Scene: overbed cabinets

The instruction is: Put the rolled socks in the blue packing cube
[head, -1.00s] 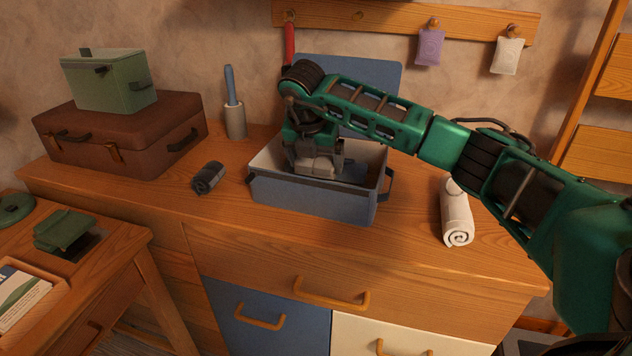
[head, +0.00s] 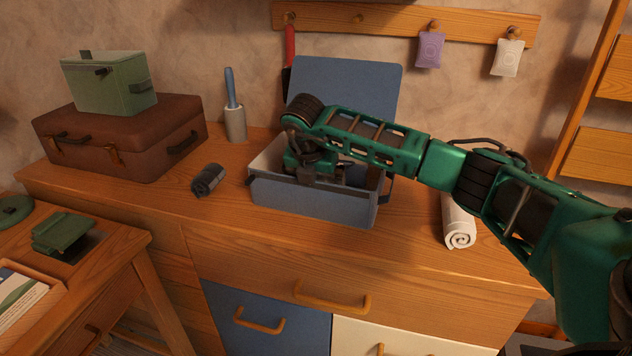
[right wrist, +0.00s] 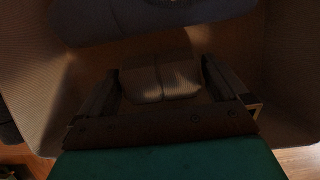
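The blue packing cube (head: 312,197) stands on the dresser with its lid up at the back. My right gripper (right wrist: 160,75) is down inside it, mostly hidden by the cube's front wall in the head view. In the dim right wrist view, a pale ribbed bundle (right wrist: 166,85), which looks like the rolled socks, lies between the fingers. The fingers look spread, with a narrow gap at the bundle's left side; contact on the right is unclear. A dark bluish roll (right wrist: 130,20) lies beyond it in the cube. My left gripper is out of view.
A lint roller (head: 234,110) and a brown suitcase (head: 120,135) bearing a green box (head: 115,85) stand at the back left. Sachets hang from the peg rail (head: 385,22).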

